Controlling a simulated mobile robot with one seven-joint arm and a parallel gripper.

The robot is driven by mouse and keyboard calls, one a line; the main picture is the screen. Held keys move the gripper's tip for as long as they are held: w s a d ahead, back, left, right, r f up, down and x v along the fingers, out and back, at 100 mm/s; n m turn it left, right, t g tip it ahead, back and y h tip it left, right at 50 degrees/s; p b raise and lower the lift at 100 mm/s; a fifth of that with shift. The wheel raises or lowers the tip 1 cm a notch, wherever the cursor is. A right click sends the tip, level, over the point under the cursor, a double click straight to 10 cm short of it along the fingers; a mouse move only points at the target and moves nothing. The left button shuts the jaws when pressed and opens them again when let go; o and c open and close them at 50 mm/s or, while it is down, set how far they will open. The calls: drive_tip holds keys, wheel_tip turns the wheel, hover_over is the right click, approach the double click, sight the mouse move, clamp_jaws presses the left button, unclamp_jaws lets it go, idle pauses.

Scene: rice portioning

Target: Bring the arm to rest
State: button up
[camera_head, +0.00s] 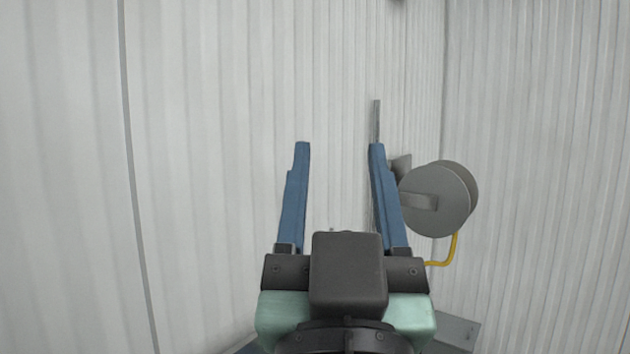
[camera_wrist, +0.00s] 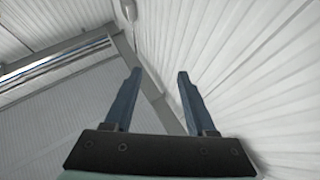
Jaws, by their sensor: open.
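My gripper (camera_head: 339,146) is raised in front of pale corrugated wall panels in the head view. Its two blue fingers point up the picture and stand wide apart, with nothing between them. In the wrist view my gripper (camera_wrist: 159,75) also shows open and empty, against panels and a grey beam. No rice, bowl or table shows in either view.
A grey round reel (camera_head: 436,200) with a yellow bent handle (camera_head: 447,252) is to the right of the fingers in the head view. A thin grey upright bar (camera_head: 376,120) shows behind the right fingertip. The left side shows only wall panels.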

drive_tip(key=s+a+r+t+y, duration=0.1)
drive_tip(key=s+a+r+t, duration=0.1)
drive_tip(key=s+r, duration=0.2)
drive_tip(key=shift+s+r+n+t, duration=0.3)
drive_tip(key=shift+s+r+n, duration=0.1)
drive_tip(key=shift+r, duration=0.15)
wheel_tip(320, 180, down, 4)
drive_tip(key=b, duration=0.4)
drive_tip(key=shift+w+f, duration=0.15)
drive_tip(key=shift+f, duration=0.1)
